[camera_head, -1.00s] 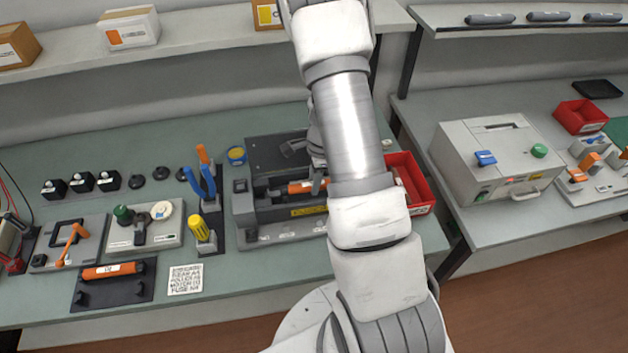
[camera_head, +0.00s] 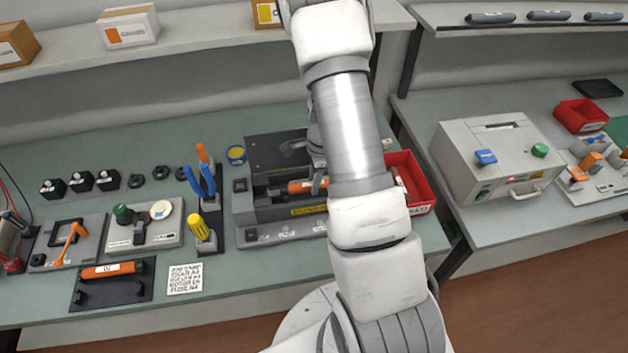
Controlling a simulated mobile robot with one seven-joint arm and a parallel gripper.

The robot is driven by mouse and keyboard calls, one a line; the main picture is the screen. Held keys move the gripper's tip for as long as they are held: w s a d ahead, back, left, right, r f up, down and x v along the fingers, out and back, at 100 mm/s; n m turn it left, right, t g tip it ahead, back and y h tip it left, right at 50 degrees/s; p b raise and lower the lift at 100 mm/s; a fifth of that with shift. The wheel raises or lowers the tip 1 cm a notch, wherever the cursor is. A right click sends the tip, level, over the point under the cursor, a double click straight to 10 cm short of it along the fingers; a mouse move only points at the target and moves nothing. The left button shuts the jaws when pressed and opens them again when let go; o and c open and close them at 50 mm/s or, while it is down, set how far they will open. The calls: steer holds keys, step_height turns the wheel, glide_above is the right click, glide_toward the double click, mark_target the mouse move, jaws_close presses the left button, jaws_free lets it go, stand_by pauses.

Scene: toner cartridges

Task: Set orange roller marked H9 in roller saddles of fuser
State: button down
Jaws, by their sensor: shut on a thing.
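The fuser (camera_head: 262,212) is a dark grey unit with a yellow label on the green bench, left of my arm. An orange roller (camera_head: 298,187) lies across its open front, level, its right end hidden by my arm. Its mark cannot be read here. My gripper (camera_head: 318,184) is over the fuser at the roller's right part, mostly hidden behind my own arm links, and is shut on the roller. Whether the roller's ends rest in the saddles cannot be told. A second orange roller (camera_head: 110,270) with a white label lies on a dark stand at the front left.
A red bin (camera_head: 417,184) stands right of the fuser. Blue-handled pliers (camera_head: 201,182) and a yellow-handled tool (camera_head: 199,228) stand upright to its left. A printed card (camera_head: 185,279) lies in front. A grey machine (camera_head: 497,155) sits on the right bench.

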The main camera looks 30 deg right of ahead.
steer(key=shift+f+b, duration=0.5)
steer(key=shift+f, duration=0.15)
steer(key=c, duration=0.5)
jaws_free()
steer(key=shift+r, duration=0.15)
step_height(320, 180, up, 17)
steer(key=d, duration=0.2)
steer(key=shift+s+p, duration=0.25)
steer(key=shift+p, duration=0.1)
